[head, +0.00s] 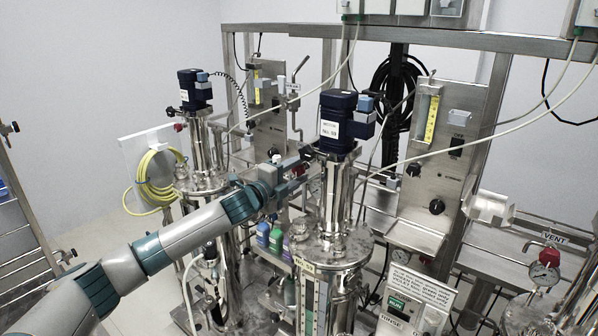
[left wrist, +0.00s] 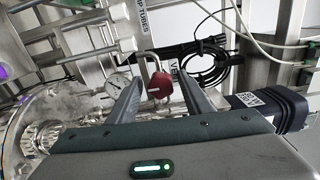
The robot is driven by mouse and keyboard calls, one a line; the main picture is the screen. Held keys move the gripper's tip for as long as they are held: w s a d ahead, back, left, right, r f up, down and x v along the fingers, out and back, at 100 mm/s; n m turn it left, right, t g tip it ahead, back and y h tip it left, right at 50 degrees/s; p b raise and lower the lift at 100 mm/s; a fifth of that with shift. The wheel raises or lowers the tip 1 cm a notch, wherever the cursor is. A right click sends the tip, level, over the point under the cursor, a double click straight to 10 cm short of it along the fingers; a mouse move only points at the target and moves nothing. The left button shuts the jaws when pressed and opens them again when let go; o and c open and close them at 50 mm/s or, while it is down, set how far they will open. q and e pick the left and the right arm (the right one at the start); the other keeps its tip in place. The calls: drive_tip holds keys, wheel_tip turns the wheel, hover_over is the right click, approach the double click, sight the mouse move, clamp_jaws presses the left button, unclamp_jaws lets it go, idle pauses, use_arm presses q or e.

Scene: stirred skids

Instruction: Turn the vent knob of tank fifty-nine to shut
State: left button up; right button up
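The red vent knob (left wrist: 160,87) shows in the left wrist view below a bent steel pipe, beside a partly covered VENT sign (left wrist: 179,68). My left gripper (left wrist: 158,90) is open, one finger on each side of the knob; I cannot tell whether either finger touches it. In the head view the left gripper (head: 298,172) is beside the tank's upper part, mostly covering the knob. My right gripper is not in view.
A round gauge (left wrist: 117,83) sits just left of the knob. Another tank (head: 203,150) stands at the back left with a yellow hose coil (head: 158,178). Another red vent knob (head: 549,257) is at the right. A control panel (head: 440,150) stands behind the middle tank.

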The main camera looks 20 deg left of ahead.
use_arm(q)
drive_tip(key=b+v, duration=0.5)
drive_tip(key=v, duration=1.2)
drive_tip(key=shift+s, duration=0.2)
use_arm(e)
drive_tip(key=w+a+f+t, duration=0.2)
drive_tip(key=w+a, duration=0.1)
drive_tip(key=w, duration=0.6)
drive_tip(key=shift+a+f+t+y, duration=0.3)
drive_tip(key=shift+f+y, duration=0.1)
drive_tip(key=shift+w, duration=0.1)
